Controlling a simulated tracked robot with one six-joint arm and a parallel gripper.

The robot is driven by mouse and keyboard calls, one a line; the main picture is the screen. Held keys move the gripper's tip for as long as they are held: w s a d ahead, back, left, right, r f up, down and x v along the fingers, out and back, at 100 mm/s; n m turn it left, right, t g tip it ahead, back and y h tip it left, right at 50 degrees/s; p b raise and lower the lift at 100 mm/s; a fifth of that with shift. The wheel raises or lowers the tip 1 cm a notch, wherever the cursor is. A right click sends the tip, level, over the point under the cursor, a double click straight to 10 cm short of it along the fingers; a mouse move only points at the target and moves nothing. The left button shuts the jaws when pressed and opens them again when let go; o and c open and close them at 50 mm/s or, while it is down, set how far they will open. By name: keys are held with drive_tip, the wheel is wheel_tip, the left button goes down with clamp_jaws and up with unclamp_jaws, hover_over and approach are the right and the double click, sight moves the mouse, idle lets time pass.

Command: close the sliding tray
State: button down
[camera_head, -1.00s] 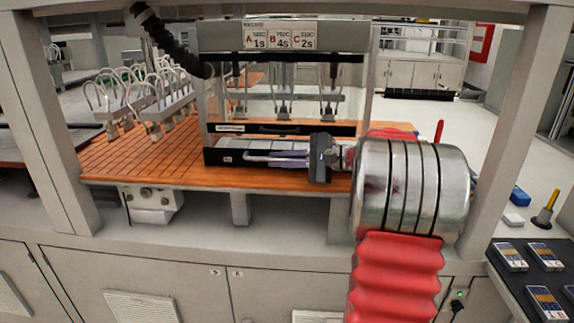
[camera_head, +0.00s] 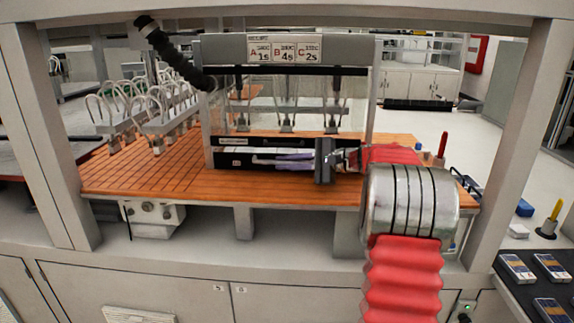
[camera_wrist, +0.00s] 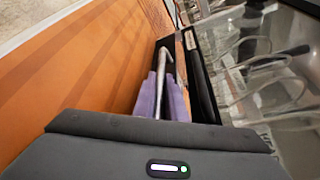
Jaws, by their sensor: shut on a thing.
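The sliding tray (camera_head: 236,162) is a shallow black-fronted drawer at the foot of the clear-fronted dispenser cabinet (camera_head: 292,96). A narrow strip of its pale inside shows behind its front. A silver bar handle (camera_wrist: 165,64) runs along the tray front. My gripper (camera_head: 290,161) reaches in from the right, its purple fingers (camera_wrist: 162,98) on either side of the bar and shut on it. The dark gripper body hides the tray's right end in the head view. The tray's black edge (camera_wrist: 201,90) also shows in the wrist view.
The orange slatted bench (camera_head: 150,176) spreads in front and left of the cabinet. Hose-topped fixtures (camera_head: 150,115) stand at the left. A black ribbed hose (camera_head: 175,53) meets the cabinet's upper left. Frame posts (camera_head: 513,110) flank the bench.

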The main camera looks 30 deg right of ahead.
drive_tip(key=shift+w+d, duration=0.1)
drive_tip(key=shift+d, duration=0.2)
drive_tip(key=c, duration=2.2)
unclamp_jaws()
drive_tip(key=shift+o, duration=0.6)
drive_tip(key=v, duration=1.3)
drive_tip(key=shift+s, duration=0.4)
